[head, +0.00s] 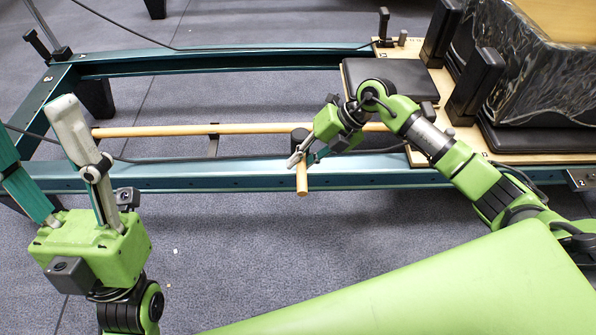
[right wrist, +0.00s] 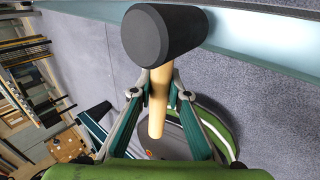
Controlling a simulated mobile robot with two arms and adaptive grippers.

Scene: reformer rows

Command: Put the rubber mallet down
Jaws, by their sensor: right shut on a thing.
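The rubber mallet has a black head (head: 299,137) and a pale wooden handle (head: 302,181). In the head view it appears over the near teal rail, handle end toward me; I cannot tell whether it touches the rail. My right gripper (head: 303,156) is shut on the handle just below the head. In the right wrist view the black mallet head (right wrist: 165,36) stands beyond the fingertips (right wrist: 158,82), and the handle runs back between the fingers. My left gripper (head: 45,150) is open and empty at the left, its fingers spread apart.
The teal reformer frame (head: 220,60) spans the view. A long wooden pole (head: 190,130) lies along it. Black pads (head: 392,85) and uprights (head: 474,85) stand at the right, with a dark marbled box (head: 550,80). The grey carpet (head: 230,235) in front is mostly clear.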

